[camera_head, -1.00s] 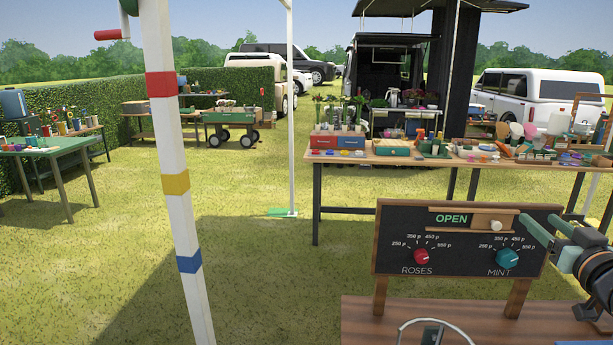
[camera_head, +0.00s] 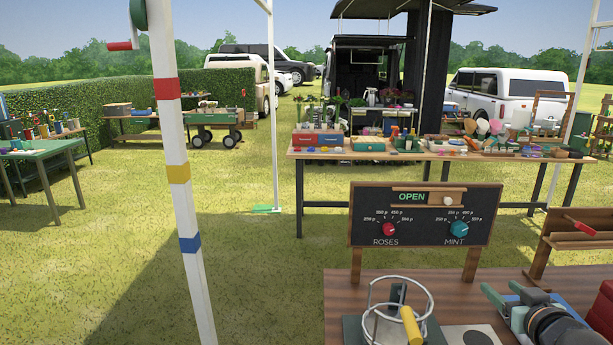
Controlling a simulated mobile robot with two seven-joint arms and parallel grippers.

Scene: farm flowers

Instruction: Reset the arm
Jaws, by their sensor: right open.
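My right arm comes in at the bottom right, with a black wrist. Its right gripper (camera_head: 507,294) has green fingers that are open and empty, pointing up and left above the brown wooden table (camera_head: 453,272). It is apart from the black sign board (camera_head: 422,240), which stands upright on wooden legs and reads OPEN. The board has a red ROSES knob (camera_head: 389,229) and a teal MINT knob (camera_head: 459,228). My left gripper is not in view.
A round wire frame (camera_head: 371,302) with a yellow handle (camera_head: 411,326) stands on the near table, left of my right gripper. A wooden rack (camera_head: 575,240) is at the right. A long stall table (camera_head: 440,153) stands behind. A striped white post (camera_head: 178,175) rises at the left.

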